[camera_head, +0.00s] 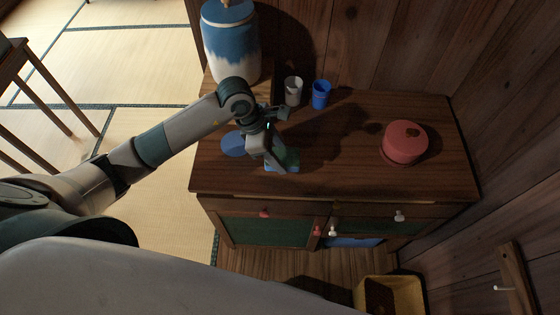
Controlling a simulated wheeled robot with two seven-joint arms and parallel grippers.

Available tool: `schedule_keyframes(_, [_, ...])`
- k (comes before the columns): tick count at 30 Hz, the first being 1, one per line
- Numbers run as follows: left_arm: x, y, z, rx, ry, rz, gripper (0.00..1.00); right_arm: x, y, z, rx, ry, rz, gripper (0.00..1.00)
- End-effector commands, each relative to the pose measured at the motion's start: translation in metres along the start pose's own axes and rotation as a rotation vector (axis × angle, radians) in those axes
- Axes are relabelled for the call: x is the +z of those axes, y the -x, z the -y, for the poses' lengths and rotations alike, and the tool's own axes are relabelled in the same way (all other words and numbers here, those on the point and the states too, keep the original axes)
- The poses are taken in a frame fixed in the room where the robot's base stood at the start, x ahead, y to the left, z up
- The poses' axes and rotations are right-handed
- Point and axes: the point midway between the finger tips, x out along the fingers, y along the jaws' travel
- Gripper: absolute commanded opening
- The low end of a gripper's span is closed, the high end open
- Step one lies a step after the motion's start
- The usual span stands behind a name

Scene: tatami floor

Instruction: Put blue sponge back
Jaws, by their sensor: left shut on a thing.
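My left gripper (272,160) reaches in from the left over the top of the wooden cabinet (350,160). It is shut on a small blue and green thing (289,158), which looks like the blue sponge. The fingers hide part of it. It is low, at or just above the cabinet top; I cannot tell whether it touches the wood. A flat round blue thing (233,144) lies on the cabinet top to the left of the gripper, partly behind my arm. My right gripper is not in view.
A white cup (293,91) and a blue cup (321,94) stand at the back. A blue and white jar (231,42) stands back left, a round red container (404,142) on the right. A yellow bin (390,283) is on the floor. The cabinet's middle right is clear.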

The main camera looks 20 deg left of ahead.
Motion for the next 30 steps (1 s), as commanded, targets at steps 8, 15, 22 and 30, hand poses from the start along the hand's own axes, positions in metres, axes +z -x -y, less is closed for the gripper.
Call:
schedule_keyframes(8, [-0.008,-0.021,0.002,-0.005,0.004,-0.001,0.25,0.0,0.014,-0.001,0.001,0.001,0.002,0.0])
schedule_keyframes(15, [-0.015,-0.037,0.0,0.0,0.0,0.0,0.25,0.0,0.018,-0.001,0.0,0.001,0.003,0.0])
schedule_keyframes(22, [-0.015,-0.038,0.0,0.0,0.0,0.0,0.25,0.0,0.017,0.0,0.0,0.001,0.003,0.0])
schedule_keyframes(30, [-0.016,-0.039,0.0,0.0,0.0,0.0,0.64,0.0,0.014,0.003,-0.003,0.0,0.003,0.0])
